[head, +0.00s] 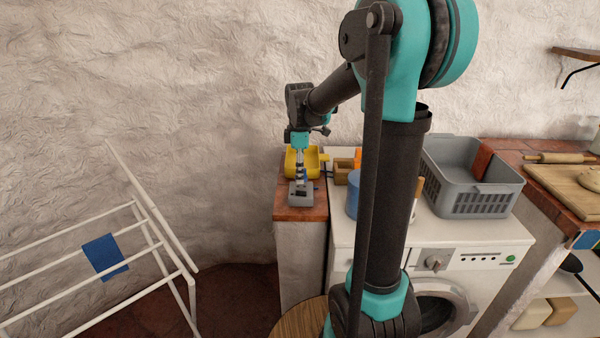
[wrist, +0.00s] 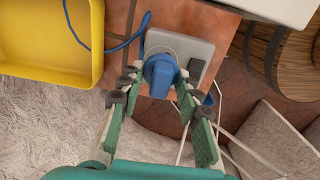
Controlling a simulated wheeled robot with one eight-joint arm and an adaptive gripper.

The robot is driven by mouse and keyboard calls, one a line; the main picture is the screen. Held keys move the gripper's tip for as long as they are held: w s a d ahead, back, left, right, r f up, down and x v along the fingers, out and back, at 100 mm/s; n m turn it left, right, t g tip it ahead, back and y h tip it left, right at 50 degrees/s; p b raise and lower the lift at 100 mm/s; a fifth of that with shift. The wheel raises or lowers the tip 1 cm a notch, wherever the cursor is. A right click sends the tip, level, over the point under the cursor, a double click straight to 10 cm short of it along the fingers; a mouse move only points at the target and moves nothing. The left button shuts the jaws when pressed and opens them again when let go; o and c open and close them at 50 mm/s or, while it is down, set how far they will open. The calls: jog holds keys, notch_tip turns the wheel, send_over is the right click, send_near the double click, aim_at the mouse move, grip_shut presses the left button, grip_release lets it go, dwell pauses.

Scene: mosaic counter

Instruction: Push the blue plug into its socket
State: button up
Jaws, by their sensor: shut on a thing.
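The blue plug (wrist: 160,70) is between the fingertips of my gripper (wrist: 157,78) in the wrist view, and the gripper is shut on it. The plug is over the round face of the grey socket block (wrist: 206,50) and overlaps it. I cannot tell how far its pins are in, if at all. In the head view my gripper (head: 300,172) points down just above the socket block (head: 301,197) on the tiled counter, and the plug is mostly hidden there.
A yellow tray (head: 290,163) stands behind the socket block. A blue cylinder (head: 353,203) and a small wooden box (head: 341,177) stand to the right on the washing machine (head: 345,236). A grey basket (head: 470,200) is farther right. A white drying rack (head: 150,215) stands at left.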

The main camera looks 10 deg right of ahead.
jog(key=shift+f, duration=1.1)
dwell(0.6)
jog(key=o, duration=1.2)
jog(key=shift+c, duration=0.2)
